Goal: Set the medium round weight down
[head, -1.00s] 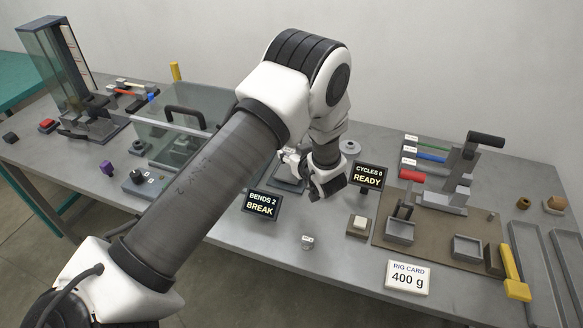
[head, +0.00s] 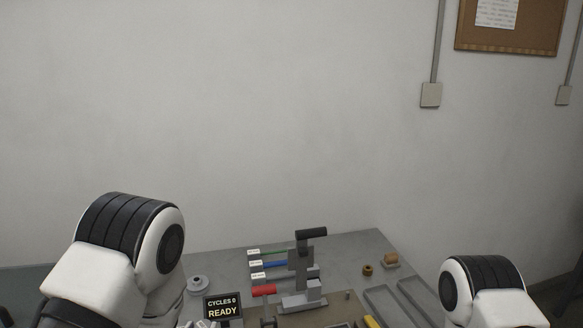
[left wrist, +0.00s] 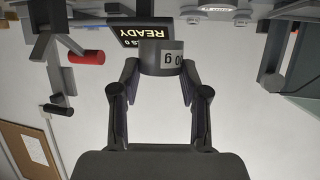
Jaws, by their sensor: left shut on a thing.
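A dark grey round weight (left wrist: 153,58) with a white label, partly readable as "00 g", is between the fingertips of my left gripper (left wrist: 160,80) in the left wrist view. The gripper is shut on it. The wrist picture is upside down, with the wall at its bottom, so the gap between the weight and the table is hard to judge.
A "CYCLES 0 READY" display (head: 222,306) stands near my left arm, and shows behind the weight (left wrist: 143,31). A pale round disc (head: 198,286) lies on the table. A grey lever rig (head: 302,272) stands to the right, beside coloured cable samples (head: 278,265).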

